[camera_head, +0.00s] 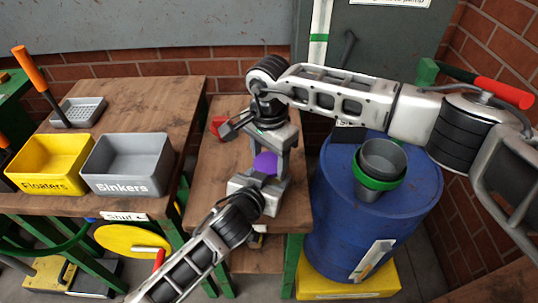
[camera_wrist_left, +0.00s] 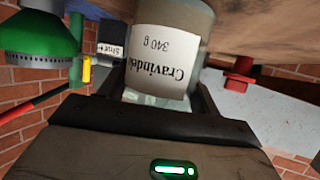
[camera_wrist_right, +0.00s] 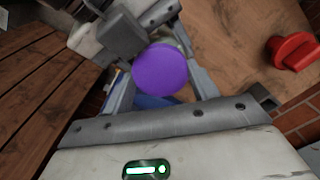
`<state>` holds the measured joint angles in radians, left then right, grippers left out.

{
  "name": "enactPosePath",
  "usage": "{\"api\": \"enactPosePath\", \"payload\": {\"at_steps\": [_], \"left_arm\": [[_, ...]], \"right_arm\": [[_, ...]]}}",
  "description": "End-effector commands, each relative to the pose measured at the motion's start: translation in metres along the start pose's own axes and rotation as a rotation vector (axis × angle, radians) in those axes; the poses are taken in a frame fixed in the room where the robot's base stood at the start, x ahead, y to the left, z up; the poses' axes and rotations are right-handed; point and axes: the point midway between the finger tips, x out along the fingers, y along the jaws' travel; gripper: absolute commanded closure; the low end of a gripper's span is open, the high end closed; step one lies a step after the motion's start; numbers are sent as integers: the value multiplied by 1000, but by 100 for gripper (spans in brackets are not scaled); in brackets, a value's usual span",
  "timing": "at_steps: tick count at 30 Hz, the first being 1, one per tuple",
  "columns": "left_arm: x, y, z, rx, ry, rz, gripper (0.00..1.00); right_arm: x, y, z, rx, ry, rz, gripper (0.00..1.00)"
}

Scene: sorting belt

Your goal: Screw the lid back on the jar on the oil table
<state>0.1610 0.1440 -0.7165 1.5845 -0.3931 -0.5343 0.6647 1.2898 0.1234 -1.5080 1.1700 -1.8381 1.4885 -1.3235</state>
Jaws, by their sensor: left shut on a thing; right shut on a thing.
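The jar (camera_wrist_left: 170,65) shows in the left wrist view, with a white label reading "Cravinde…" and "340 g". My left gripper (camera_wrist_left: 160,95) is shut around it at the oil table (camera_head: 232,168). The purple lid (camera_head: 265,162) shows in the head view between my two grippers. It also shows in the right wrist view (camera_wrist_right: 161,69), between the fingers of my right gripper (camera_wrist_right: 160,78), which comes from above and is shut on it. The jar's rim is hidden, so I cannot tell how far the lid is seated.
A red knob-like thing (camera_head: 218,125) lies on the table, left of my right gripper. A blue drum (camera_head: 345,225) with grey cups (camera_head: 381,162) stands to the right. Yellow "Floaters" (camera_head: 47,184) and grey "Sinkers" (camera_head: 127,186) bins sit on the left bench.

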Motion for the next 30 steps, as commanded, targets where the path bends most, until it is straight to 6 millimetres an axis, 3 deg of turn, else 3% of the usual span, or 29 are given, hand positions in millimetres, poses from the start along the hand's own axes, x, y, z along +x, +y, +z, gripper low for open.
{"api": "enactPosePath", "payload": {"at_steps": [3, 6, 17, 18, 20, 30], "left_arm": [[0, 0, 1, 0, -2, -1, 100], [0, 0, 1, 0, -2, -1, 100], [0, 0, 1, 0, -2, -1, 100], [0, 0, 1, 0, -2, -1, 100], [0, 0, 1, 0, -2, 0, 100], [0, -1, 1, 0, -2, -3, 100]], "right_arm": [[0, 0, 0, 234, -1, -1, 69], [0, 0, 1, 359, -2, -1, 69], [0, -1, 1, 426, -2, -2, 69], [0, -1, 1, 425, -2, -2, 39], [0, -1, 1, 425, -2, -2, 22], [-3, 0, 2, 422, -4, 1, 20]]}}
